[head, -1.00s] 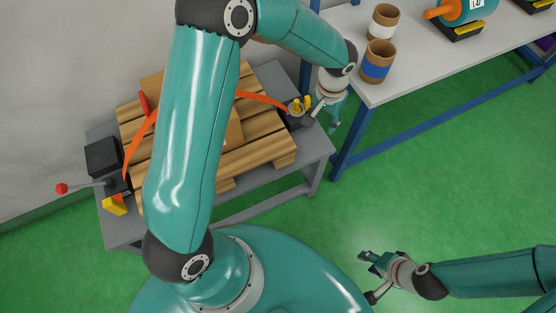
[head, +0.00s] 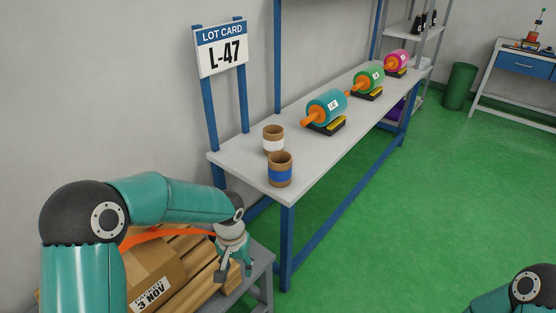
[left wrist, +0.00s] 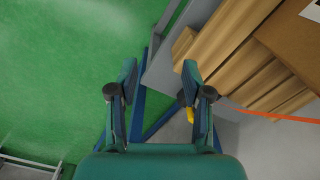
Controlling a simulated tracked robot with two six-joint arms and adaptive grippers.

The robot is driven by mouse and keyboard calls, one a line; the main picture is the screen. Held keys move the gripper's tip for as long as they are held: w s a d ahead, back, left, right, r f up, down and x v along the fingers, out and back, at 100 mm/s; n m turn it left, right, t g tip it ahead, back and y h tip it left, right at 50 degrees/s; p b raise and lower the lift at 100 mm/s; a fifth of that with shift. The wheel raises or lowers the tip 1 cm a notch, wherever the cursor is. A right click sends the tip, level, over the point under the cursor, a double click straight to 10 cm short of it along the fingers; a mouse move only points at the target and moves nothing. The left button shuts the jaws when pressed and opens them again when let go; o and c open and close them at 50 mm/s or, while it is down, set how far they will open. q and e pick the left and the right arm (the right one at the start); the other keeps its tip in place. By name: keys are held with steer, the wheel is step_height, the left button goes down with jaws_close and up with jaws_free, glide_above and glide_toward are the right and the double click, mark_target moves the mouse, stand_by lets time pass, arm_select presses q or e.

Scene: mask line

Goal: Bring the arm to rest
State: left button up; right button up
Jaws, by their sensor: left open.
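My left arm comes in from the left in the head view, its elbow bent. Its teal and grey left gripper (head: 235,274) hangs pointing down beside the right end of the wooden pallet (head: 205,283). In the left wrist view the two fingers of the left gripper (left wrist: 159,68) stand well apart with nothing between them. Green floor and a blue table frame show beyond them. My right arm shows only as a link at the bottom right of the head view; its gripper is out of frame.
A grey stand (head: 262,273) bears the pallet, a cardboard box (head: 155,277) marked 3 NOV and an orange strap (head: 165,232). A long bench (head: 240,166) carries two cups, blue-banded (head: 280,170) and white-banded (head: 273,140), and several coloured rollers. Green floor is open to the right.

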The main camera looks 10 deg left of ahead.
arm_select(q)
steer(key=s+d+f+n+h+p, duration=0.1)
steer(key=s+d+f+h+p, duration=0.1)
steer(key=s+f, duration=0.4)
steer(key=s+d+f+n+h+p, duration=0.1)
steer(key=s+d+f, duration=0.4)
steer(key=s, duration=0.8)
steer(key=shift+d+f+t+h+p, duration=0.2)
steer(key=shift+f+t+h+p, duration=0.25)
steer(key=shift+p, duration=0.4)
steer(key=shift+r, duration=0.15)
steer(key=shift+c, duration=0.2)
steer(key=shift+c, duration=0.5)
